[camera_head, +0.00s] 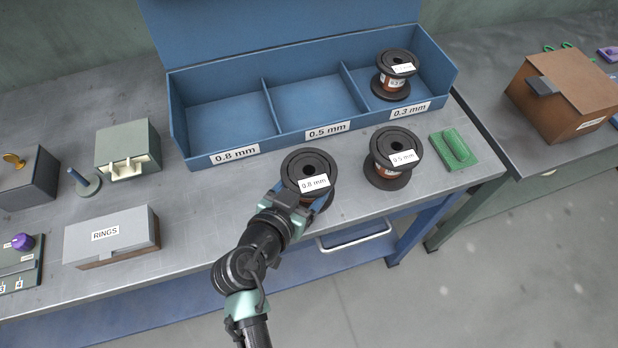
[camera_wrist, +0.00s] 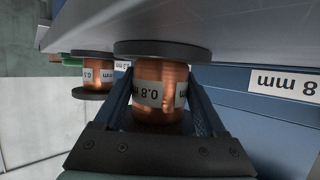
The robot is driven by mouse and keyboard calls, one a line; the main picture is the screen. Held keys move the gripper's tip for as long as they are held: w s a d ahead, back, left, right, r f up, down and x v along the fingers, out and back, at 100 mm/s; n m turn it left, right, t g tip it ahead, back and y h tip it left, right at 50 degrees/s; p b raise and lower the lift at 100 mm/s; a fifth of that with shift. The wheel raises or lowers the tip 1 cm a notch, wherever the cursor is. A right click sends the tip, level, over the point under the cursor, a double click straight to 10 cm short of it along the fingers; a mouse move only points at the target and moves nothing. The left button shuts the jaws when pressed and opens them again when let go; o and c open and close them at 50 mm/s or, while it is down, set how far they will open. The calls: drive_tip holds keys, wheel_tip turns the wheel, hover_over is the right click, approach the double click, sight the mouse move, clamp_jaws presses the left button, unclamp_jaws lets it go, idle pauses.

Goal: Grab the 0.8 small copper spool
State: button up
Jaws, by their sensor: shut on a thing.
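The 0.8 mm copper spool (camera_head: 309,165) stands upright near the front edge of the bench, with black flanges and a white label. In the wrist view its copper winding (camera_wrist: 160,92) sits between the two fingers, its label upside down. My gripper (camera_head: 297,200) is shut on this spool from the front; it also shows in the wrist view (camera_wrist: 160,115). The spool looks to be at bench height; I cannot tell whether it touches the bench. The 0.5 mm spool (camera_head: 392,155) stands to its right, apart from it, and shows at left in the wrist view (camera_wrist: 95,75).
Behind is a blue bin (camera_head: 181,140) with three compartments; those labelled 0.8 mm and 0.5 mm are empty. The 0.3 mm one holds a spool (camera_head: 395,72). A green block (camera_head: 454,150) lies right, a RINGS box (camera_head: 112,237) left.

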clamp_jaws()
drive_tip(key=shift+w+r, duration=0.1)
drive_tip(key=shift+r, duration=0.15)
